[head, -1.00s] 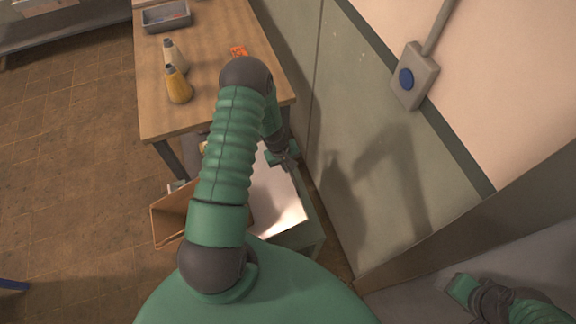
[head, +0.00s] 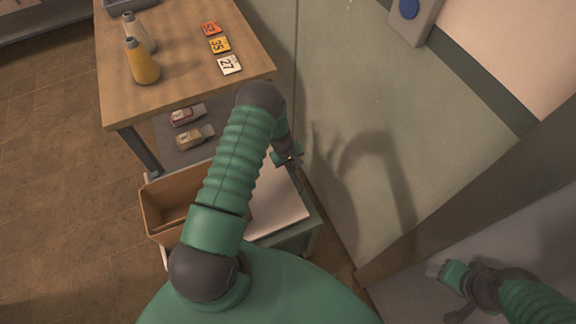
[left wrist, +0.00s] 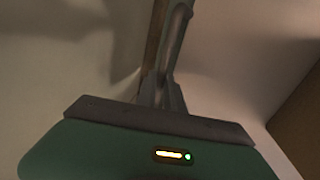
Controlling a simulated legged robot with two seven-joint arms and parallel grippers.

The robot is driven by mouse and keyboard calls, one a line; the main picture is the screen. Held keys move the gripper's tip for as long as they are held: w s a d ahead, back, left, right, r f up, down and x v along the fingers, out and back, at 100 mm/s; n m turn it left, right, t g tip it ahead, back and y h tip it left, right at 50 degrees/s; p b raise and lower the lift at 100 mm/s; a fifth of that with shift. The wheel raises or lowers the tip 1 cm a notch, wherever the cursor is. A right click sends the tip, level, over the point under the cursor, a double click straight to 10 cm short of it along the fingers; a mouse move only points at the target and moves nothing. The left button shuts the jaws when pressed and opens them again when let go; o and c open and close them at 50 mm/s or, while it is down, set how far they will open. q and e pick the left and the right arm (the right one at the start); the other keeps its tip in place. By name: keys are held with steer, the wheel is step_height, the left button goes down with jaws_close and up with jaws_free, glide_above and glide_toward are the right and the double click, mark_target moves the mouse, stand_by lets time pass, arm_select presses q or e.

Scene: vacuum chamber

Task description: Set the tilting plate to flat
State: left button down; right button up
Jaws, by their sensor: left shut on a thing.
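The pale plate (head: 283,212) lies on a grey-green stand (head: 300,236) beside the wall, below the wooden table's near end. It looks close to level in the head view, but I cannot tell its exact angle. My left arm covers part of it. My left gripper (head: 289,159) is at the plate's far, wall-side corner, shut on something. In the left wrist view a grey bar (left wrist: 173,50) rises beyond the green gripper body, with a pale surface to its right.
A brown open box (head: 160,205) stands left of the plate. The wall (head: 330,100) closes off the right. Floor at left is clear.

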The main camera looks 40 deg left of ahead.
arm_select(q)
steer(key=shift+w+d+r, duration=0.1)
steer(key=shift+w+d, duration=0.35)
steer(key=shift+d, duration=0.1)
steer(key=c, duration=1.7)
jaws_free()
steer(key=shift+o, duration=1.2)
steer(key=shift+w, duration=0.2)
steer(key=shift+s+a, duration=0.15)
steer(key=shift+a, duration=0.1)
steer(key=v, duration=1.6)
steer(key=shift+a+r, duration=0.15)
steer(key=shift+r, duration=0.1)
